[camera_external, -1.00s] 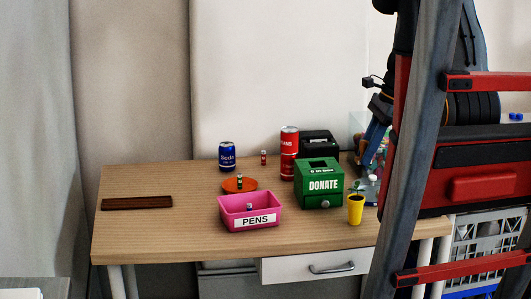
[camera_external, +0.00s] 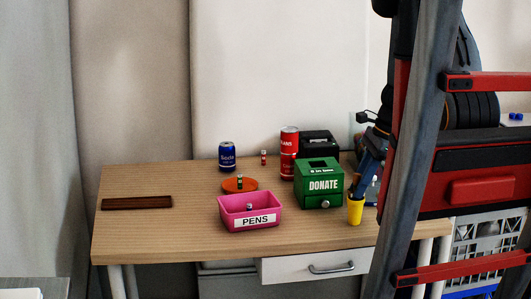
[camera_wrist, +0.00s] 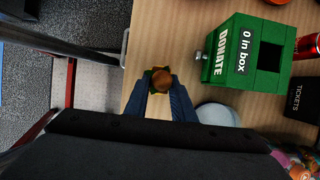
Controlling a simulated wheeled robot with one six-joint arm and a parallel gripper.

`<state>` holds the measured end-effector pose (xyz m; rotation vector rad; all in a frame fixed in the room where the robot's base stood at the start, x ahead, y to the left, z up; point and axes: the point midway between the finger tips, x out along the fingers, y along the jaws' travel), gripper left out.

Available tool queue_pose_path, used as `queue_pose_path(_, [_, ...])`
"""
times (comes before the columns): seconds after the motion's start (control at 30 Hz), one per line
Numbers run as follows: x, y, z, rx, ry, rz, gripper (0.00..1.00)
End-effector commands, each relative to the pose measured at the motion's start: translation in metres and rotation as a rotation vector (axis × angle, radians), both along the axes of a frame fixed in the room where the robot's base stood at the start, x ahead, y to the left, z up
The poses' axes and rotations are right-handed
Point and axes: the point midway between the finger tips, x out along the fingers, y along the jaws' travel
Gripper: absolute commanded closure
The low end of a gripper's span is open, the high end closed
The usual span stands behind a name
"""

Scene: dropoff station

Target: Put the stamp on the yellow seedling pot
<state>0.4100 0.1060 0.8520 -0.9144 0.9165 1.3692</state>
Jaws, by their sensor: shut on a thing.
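The yellow seedling pot (camera_external: 355,212) stands near the table's front right edge, right of the green donate box. My gripper (camera_external: 358,190) is just above the pot's rim in the external view. In the wrist view my gripper (camera_wrist: 160,88) is shut on the stamp (camera_wrist: 161,79), of which a round brown knob shows. Bits of yellow and green show around the knob, with the pot below mostly hidden. The stamp's underside is hidden, so I cannot tell whether it touches the pot.
The green donate box (camera_external: 318,187) stands close left of the pot. A pink pens bin (camera_external: 236,224), red can (camera_external: 289,146), blue can (camera_external: 227,156) and orange dish (camera_external: 231,187) stand farther left. A pale rounded thing (camera_wrist: 217,114) is beside my gripper. The table's left part is mostly clear.

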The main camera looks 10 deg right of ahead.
Motion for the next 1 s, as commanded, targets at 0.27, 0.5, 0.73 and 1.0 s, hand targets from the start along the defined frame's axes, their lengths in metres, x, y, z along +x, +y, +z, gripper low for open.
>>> queue_pose_path(0.27, [0.0,0.0,-0.001,0.0,-0.001,0.001,0.99])
queue_pose_path(0.5, [0.0,0.0,-0.002,0.0,0.0,0.001,0.59])
queue_pose_path(0.73, [0.0,0.0,-0.002,0.0,0.0,0.001,0.59])
queue_pose_path(1.0, [0.001,-0.006,0.017,0.0,-0.006,0.001,0.59])
